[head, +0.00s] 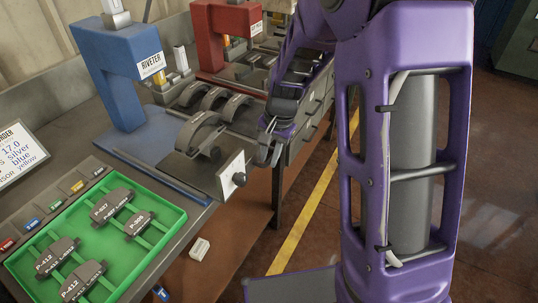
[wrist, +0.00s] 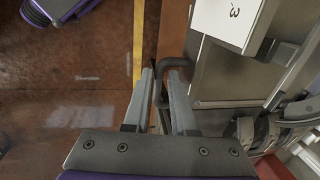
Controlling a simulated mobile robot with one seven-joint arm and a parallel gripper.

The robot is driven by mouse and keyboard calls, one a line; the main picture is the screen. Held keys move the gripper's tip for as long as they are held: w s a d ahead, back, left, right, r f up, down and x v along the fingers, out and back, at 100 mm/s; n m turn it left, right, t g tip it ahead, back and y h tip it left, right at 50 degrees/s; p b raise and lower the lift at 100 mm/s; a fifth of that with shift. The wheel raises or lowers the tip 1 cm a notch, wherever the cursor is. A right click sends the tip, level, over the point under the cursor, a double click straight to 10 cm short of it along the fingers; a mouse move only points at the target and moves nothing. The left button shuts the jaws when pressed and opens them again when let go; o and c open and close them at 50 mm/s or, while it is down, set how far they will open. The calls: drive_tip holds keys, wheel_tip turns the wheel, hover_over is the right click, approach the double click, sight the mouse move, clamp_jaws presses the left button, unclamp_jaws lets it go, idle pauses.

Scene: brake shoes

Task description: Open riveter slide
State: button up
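The blue riveter (head: 120,75) stands on the bench at left. Its slide (head: 190,172) is a flat grey plate in front of it, with curved brake shoes (head: 200,130) on and behind it.
A green tray (head: 150,255) with several labelled brake shoes is at lower left. A red riveter (head: 222,30) stands farther back. Grey drawers (head: 312,105) lie under the bench beside my arm. The floor (head: 500,200) at right is clear, with a yellow line (head: 305,215).

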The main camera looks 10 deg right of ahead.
drive_tip(key=shift+o, duration=1.2)
drive_tip(key=shift+r, duration=0.1)
wheel_tip(320, 180, up, 17)
drive_tip(key=s+d+p, duration=0.1)
drive_tip(key=d+p, duration=0.1)
drive_tip(key=shift+s+d, duration=0.25)
drive_tip(key=shift+s, duration=0.15)
